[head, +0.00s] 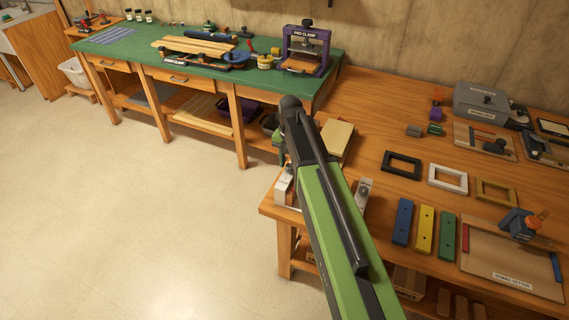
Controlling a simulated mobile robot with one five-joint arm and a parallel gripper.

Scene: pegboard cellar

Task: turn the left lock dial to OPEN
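I cannot make out a lock dial or an OPEN mark in the head view. My green and black arm crosses the middle of the picture and covers part of the near wooden bench (382,108). The jaws of my gripper do not show, so I cannot say where they are relative to a dial. A pale fixture (284,187) at the bench's left edge and a small metal piece (363,190) right of my arm are partly seen. Neither can be identified as a dial.
A green-topped bench (125,44) with a purple pad clamp (306,48) stands at the back. The near bench holds blue (402,221), yellow (425,230) and green (445,235) bars, several frames and a grey case (487,104). The floor (130,210) at left is clear.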

